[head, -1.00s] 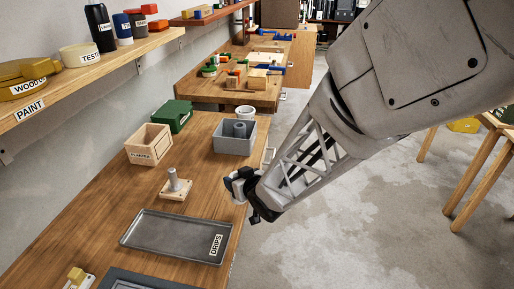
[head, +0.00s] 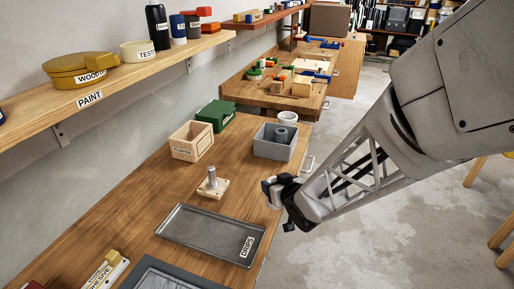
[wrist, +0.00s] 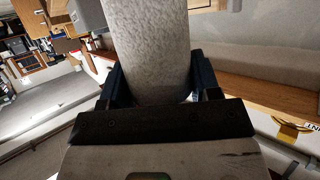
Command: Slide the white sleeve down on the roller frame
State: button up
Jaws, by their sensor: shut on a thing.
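My gripper (head: 277,190) is shut on the white sleeve (head: 269,193), off the right edge of the bench. In the wrist view the sleeve (wrist: 155,50) is a pale, fuzzy-surfaced piece between the two dark fingers. Its far end is cut off by the frame's top. The sleeve is apart from the post.
A grey tray labelled DRIPS (head: 190,228) lies in front of the post. A wooden planter box (head: 191,143), a green box (head: 216,114), a grey bin (head: 274,150) holding a grey cylinder and a white cup (head: 288,118) stand behind. A shelf (head: 120,75) runs along the left wall.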

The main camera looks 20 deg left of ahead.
dwell(0.3)
jog(key=shift+o, duration=1.4)
jog(key=shift+c, duration=0.8)
jog(key=shift+w+a+r, duration=0.25)
jog(key=shift+a+r, duration=0.05)
jog(key=shift+a, duration=0.25)
jog(key=w+a+r+n+g+y, duration=0.1)
jog(key=a+r+n+g, duration=0.4)
jog(key=a, duration=0.6)
jog(key=w+a+r+n+g+y, duration=0.2)
jog(key=a+r+n+g, duration=0.4)
jog(key=a, duration=0.6)
jog(key=shift+w+r+n+g, duration=0.2)
jog(key=shift+n+g, duration=0.3)
jog(key=shift+g, duration=0.5)
